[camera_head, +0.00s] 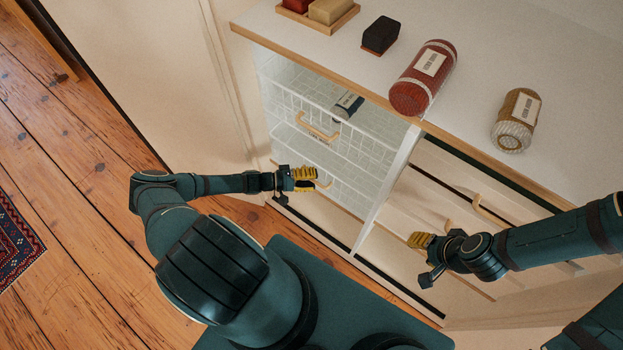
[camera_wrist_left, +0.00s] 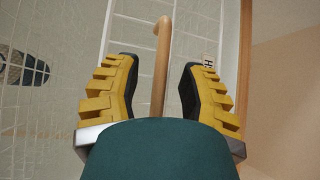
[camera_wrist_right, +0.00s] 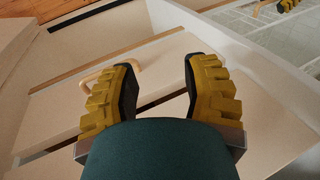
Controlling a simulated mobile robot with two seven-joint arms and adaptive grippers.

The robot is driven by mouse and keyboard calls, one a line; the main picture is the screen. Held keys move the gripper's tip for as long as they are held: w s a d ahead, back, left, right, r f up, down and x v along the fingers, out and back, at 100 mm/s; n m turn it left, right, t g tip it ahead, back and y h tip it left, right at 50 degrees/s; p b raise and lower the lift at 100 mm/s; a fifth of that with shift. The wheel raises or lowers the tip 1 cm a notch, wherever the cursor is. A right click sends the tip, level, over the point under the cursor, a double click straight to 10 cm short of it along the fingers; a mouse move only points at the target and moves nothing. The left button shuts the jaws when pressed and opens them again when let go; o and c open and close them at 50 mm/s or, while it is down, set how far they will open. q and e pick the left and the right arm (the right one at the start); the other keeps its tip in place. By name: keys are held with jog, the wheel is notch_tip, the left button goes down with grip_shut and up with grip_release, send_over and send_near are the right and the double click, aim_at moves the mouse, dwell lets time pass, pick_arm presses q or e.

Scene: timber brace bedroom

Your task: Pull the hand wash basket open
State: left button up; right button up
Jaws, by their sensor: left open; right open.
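White wire baskets stand one above the other in the left bay of the cabinet. The upper basket (camera_head: 290,92) has a light wooden handle (camera_head: 318,132). My left gripper (camera_head: 314,179) is at the lower basket (camera_head: 350,186), whose wooden handle (camera_head: 325,183) is partly hidden by the fingers. In the left wrist view this handle (camera_wrist_left: 161,70) lies between the open fingers, with a gap on both sides. A small label (camera_wrist_left: 208,60) beside it shows only an "H". My right gripper (camera_head: 415,241) is open and empty in front of the wooden drawers.
A bottle (camera_head: 347,105) lies in the upper basket. Wooden drawers (camera_head: 440,190) with wooden handles (camera_head: 487,208) fill the right bay. Wooden floor (camera_head: 80,120) is clear at left.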

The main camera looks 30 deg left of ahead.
pick_arm(q)
jog(key=shift+w, duration=0.1)
grip_shut()
jog(key=shift+s, duration=0.2)
